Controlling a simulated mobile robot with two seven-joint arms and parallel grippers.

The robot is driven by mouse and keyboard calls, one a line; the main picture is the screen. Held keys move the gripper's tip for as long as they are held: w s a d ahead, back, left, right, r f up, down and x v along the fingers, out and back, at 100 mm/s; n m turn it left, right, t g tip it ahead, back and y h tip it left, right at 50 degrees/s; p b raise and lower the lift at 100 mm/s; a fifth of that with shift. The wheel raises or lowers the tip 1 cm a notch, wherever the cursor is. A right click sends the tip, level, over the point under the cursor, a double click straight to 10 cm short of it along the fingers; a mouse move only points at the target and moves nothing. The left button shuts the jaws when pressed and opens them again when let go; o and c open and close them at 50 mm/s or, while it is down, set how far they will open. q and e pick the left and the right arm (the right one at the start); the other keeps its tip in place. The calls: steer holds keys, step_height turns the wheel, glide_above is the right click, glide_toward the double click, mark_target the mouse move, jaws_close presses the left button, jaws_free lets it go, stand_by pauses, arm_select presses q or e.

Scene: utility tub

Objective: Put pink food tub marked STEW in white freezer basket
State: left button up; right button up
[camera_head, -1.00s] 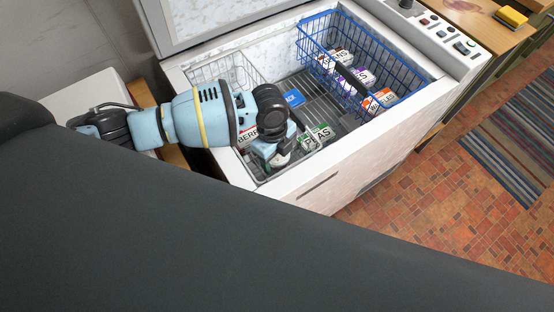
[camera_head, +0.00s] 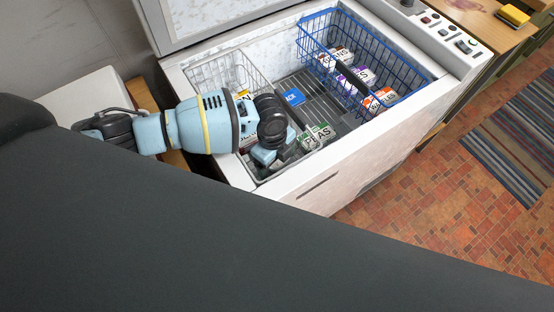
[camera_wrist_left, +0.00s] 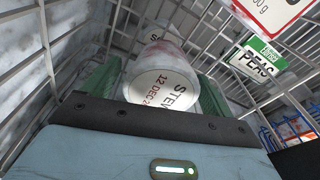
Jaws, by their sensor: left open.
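The food tub (camera_wrist_left: 165,75) shows in the left wrist view with a round white lid marked STEW and a pale pinkish side. White wires of the freezer basket (camera_wrist_left: 45,50) rise around it, and it appears to be inside the basket. My left gripper (camera_wrist_left: 158,88) has its green fingers apart, one on each side of the tub; I cannot tell whether they touch it. In the head view the left gripper (camera_head: 268,160) is low at the front of the white basket (camera_head: 215,72) and hides the tub. My right gripper is not in view.
A green and white PEAS bag (camera_head: 318,136) lies right of the gripper. A blue pack (camera_head: 292,97) lies on the grey freezer floor. A blue wire basket (camera_head: 345,50) with several labelled packs hangs at the right. The freezer's front wall (camera_head: 340,165) is close to the gripper.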

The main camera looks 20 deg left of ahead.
arm_select(q)
steer(key=r, duration=0.3)
steer(key=r+p, duration=0.1)
steer(key=r, duration=0.3)
steer(key=a+r, duration=0.1)
steer(key=r, duration=0.3)
steer(key=shift+w, duration=0.3)
steer(key=shift+a+r, duration=0.15)
steer(key=shift+r, duration=0.4)
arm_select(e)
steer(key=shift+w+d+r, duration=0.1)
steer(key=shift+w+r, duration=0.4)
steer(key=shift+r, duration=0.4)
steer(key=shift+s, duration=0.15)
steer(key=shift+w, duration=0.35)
